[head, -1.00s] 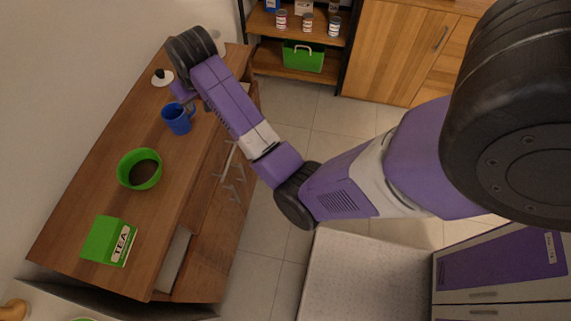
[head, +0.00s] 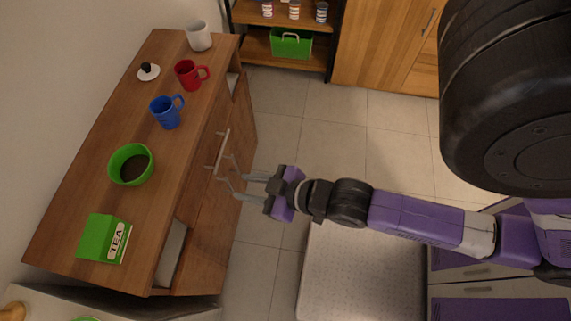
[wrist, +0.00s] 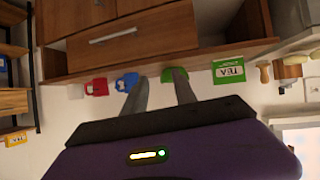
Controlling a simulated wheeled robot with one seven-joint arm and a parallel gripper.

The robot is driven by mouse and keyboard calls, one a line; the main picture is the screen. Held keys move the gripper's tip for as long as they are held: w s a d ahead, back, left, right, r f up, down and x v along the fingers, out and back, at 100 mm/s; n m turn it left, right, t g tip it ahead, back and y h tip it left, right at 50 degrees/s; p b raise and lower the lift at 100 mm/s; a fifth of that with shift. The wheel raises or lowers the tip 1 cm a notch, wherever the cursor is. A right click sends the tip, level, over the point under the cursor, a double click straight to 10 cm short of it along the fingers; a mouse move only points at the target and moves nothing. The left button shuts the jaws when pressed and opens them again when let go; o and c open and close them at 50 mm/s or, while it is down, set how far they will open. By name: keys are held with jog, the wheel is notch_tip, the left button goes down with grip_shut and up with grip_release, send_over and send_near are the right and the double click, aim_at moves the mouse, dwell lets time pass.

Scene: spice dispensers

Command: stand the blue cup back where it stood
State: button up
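The blue cup (head: 167,112) stands upright on the wooden cabinet top (head: 85,185), between the red mug (head: 190,75) and the green bowl (head: 131,165). It also shows in the wrist view (wrist: 127,80). My gripper (head: 228,177) is off the cabinet's front side, apart from the cup, with its fingers spread and nothing between them. In the wrist view its two fingers (wrist: 160,90) are also apart and empty.
A white mug (head: 199,36) and a small white dish with a black knob (head: 148,71) stand at the far end. A green tea box (head: 104,238) is at the near end. A drawer handle (head: 222,152) is close to my fingers.

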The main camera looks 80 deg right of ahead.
jog(key=s+a+r+t+y, duration=0.2)
jog(key=s+a+r, duration=0.3)
jog(key=s+r, duration=0.4)
notch_tip(320, 180, up, 3)
jog(key=shift+s+a+r+n+t, duration=0.1)
jog(key=shift+s+a+n+t, duration=0.3)
jog(key=shift+t, duration=0.1)
notch_tip(320, 180, down, 4)
jog(key=b, duration=0.4)
